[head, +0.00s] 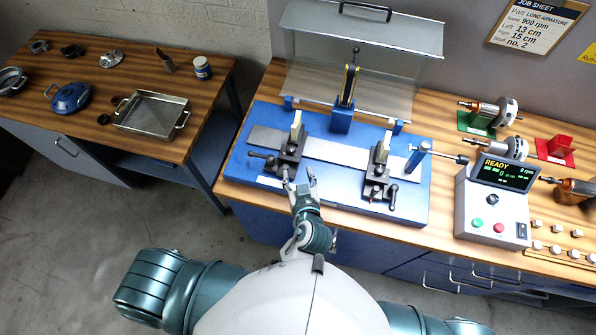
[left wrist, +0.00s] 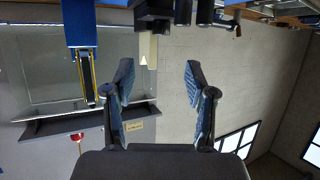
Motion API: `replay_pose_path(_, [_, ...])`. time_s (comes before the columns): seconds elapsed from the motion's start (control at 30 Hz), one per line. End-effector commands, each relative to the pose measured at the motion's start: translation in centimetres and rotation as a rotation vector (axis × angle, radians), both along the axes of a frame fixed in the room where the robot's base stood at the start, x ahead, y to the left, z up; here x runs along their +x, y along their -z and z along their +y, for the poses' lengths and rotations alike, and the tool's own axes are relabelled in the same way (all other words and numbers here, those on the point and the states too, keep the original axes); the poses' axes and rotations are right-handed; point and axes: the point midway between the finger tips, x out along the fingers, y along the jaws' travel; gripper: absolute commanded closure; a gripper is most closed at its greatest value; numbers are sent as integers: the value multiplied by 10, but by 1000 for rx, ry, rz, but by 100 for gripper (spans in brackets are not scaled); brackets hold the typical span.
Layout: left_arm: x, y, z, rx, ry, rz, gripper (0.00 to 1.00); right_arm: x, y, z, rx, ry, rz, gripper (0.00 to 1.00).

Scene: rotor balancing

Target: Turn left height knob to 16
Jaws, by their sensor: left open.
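The left support stand (head: 289,152) is dark, with a pale upright block on top, on the blue balancing machine's bed (head: 335,180). Dark handles and a knob (head: 284,171) stick out from its front; I cannot read a height value there. My left gripper (head: 300,178) is at the front edge of the bed, just below this knob. In the left wrist view its fingers (left wrist: 158,78) are spread with nothing between them. Dark stand parts (left wrist: 165,10) show beyond the fingertips at the top. I cannot tell whether a finger touches the knob. My right gripper is out of sight.
The right support stand (head: 379,172) has similar handles. A control box (head: 490,205) reads READY, 0 rpm. The job sheet (head: 537,22) lists left 13 cm, right 15 cm. A clear hinged guard (head: 360,35) stands raised behind. A side table (head: 100,85) holds a metal tray (head: 152,114).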

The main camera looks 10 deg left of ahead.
Motion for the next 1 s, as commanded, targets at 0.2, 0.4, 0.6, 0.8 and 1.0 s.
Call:
replay_pose_path(0.2, [5,0,-6,-10,23,4,44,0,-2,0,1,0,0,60])
replay_pose_path(0.4, [45,4,-56,-88,241,98,44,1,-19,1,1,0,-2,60])
replay_pose_path(0.6, [85,12,-84,-93,479,375,44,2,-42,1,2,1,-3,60])
replay_pose_path(0.8, [112,-14,-44,-55,544,726,44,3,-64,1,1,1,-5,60])
replay_pose_path(1.0, [118,-83,17,-80,507,1022,44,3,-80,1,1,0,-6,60])
